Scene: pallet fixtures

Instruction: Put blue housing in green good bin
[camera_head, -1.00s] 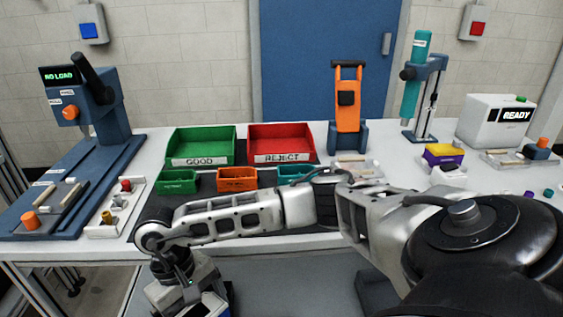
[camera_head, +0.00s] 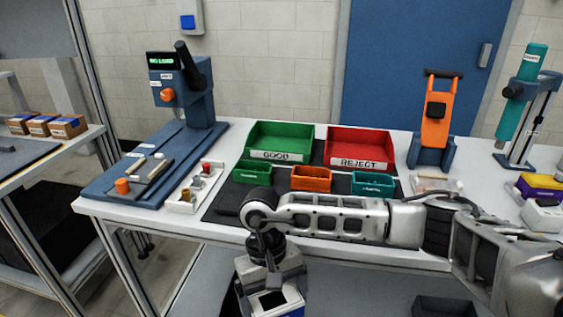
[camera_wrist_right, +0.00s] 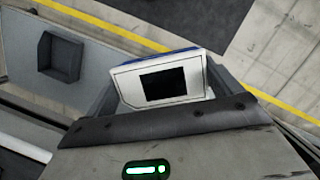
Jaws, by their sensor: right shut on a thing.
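My right gripper (camera_head: 271,284) hangs pointing down in front of the bench, low in the head view. It is shut on the blue housing (camera_head: 272,301), a box with a white face, a black window and a blue edge. The housing also shows in the right wrist view (camera_wrist_right: 192,87), between the jaws, with its blue edge at the far side. The green good bin (camera_head: 281,131) stands on the bench, labelled GOOD, behind and above the gripper in the picture. Its visible inside looks empty. My left gripper is not in view.
A red REJECT bin (camera_head: 372,138) stands right of the good bin. Small green (camera_head: 252,173), orange (camera_head: 311,178) and teal (camera_head: 373,183) trays sit before them. A blue press (camera_head: 183,95) stands left, an orange fixture (camera_head: 434,125) right. The bench front edge lies behind the gripper.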

